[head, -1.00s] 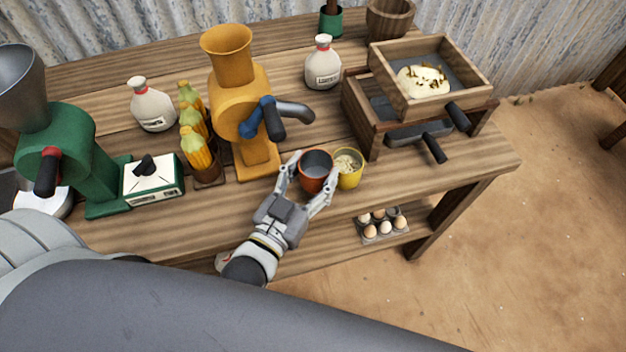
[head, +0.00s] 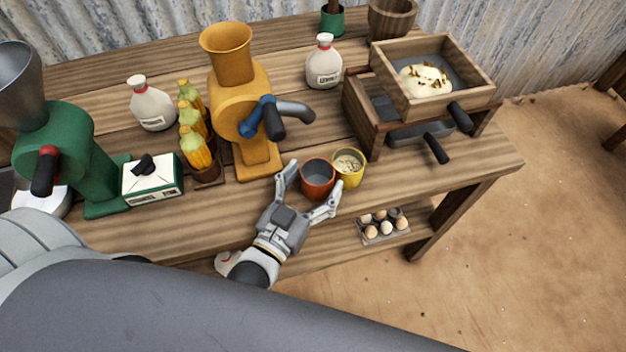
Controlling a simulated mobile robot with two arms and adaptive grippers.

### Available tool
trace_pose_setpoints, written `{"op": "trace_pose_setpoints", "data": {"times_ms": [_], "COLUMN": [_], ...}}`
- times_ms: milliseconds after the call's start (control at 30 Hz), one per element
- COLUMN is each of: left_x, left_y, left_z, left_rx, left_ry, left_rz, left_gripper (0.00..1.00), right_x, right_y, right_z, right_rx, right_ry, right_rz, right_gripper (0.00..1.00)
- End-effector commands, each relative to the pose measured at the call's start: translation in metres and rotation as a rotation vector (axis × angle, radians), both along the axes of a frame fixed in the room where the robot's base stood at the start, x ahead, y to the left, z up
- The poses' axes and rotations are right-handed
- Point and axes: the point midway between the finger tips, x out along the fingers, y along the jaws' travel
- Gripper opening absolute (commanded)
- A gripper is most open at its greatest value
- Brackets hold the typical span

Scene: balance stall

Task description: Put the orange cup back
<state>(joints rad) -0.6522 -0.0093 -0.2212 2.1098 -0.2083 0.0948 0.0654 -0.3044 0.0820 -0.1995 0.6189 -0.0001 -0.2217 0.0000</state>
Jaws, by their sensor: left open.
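The orange cup (head: 317,181) stands upright on the wooden table near its front edge, and it looks empty inside. A yellow cup (head: 348,168) with pale contents stands close beside it on the right. My left gripper (head: 307,197) is open, with its fingers spread at the near side of the orange cup, one to its left and one to its lower right. I cannot tell whether a finger touches the cup. My right gripper is not in view.
An orange grinder (head: 243,105) with a blue-and-black crank stands behind the cups. A wooden sifter box (head: 430,105) with handles stands at the right. Corn cobs (head: 195,140), a carton (head: 152,180) and a green grinder (head: 75,150) are at the left. Eggs (head: 383,223) sit on a lower shelf.

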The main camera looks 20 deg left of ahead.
Motion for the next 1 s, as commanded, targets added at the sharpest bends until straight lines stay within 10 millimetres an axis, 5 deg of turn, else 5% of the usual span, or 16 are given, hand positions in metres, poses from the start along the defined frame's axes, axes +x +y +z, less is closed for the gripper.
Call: {"op": "trace_pose_setpoints", "data": {"times_ms": [333,1000], "left_x": [-0.010,-0.108], "left_y": [0.002,0.021], "left_z": [0.002,0.003], "left_rx": [0.000,0.001], "left_ry": [0.002,0.002], "left_rz": [0.000,0.000], "left_gripper": [0.78,0.78], "right_x": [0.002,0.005], "right_y": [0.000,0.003], "right_z": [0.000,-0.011], "right_rx": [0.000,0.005], "right_ry": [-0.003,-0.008], "right_rz": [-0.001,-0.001], "right_gripper": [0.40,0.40]}}
